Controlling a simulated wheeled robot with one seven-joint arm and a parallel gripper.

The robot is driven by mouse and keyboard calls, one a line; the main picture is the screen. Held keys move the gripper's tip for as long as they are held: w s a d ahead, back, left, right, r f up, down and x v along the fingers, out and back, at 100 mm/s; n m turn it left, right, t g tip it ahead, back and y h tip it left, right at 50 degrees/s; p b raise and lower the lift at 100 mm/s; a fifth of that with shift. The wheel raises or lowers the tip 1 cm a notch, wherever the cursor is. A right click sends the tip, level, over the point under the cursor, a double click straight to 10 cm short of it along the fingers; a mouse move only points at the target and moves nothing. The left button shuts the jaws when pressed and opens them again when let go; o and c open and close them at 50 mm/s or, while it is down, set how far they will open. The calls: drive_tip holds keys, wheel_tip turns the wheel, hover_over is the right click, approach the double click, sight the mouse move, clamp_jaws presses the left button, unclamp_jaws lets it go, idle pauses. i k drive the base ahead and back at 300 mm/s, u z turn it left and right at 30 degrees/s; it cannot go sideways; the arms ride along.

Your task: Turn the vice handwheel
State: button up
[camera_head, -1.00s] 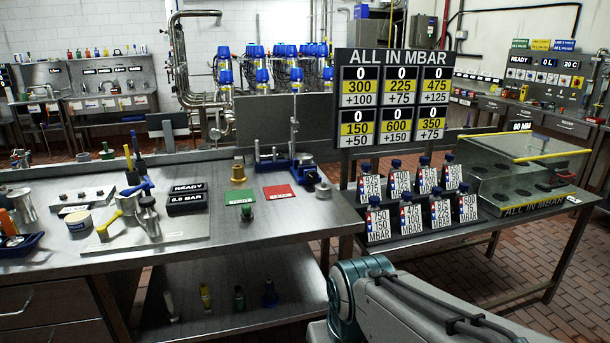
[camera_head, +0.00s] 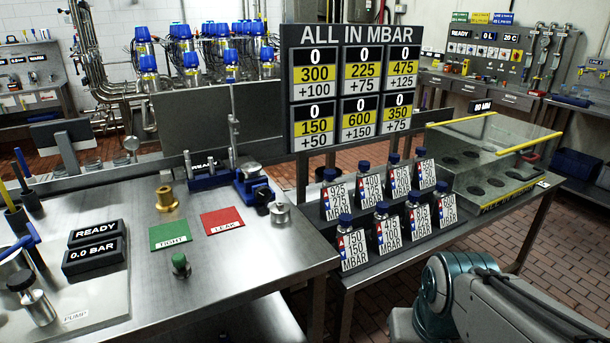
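A blue vice (camera_head: 215,178) with a metal body sits at the back of the steel bench, in front of a grey panel. A small round black part (camera_head: 263,196) at its right end looks like the handwheel, but it is too small to be sure. A vertical metal rod (camera_head: 233,125) stands behind the vice. My gripper is out of view. Only a link of my arm shows at the lower right, well apart from the vice, and nothing shows touching the vice.
A sign board (camera_head: 350,85), several labelled bottles (camera_head: 352,245) and a clear case (camera_head: 490,165) stand to the right.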

sight(262, 193)
drive_tip(key=i, duration=0.65)
drive_tip(key=u, duration=0.65)
drive_tip(key=i, duration=0.5)
drive_tip(key=u, duration=0.4)
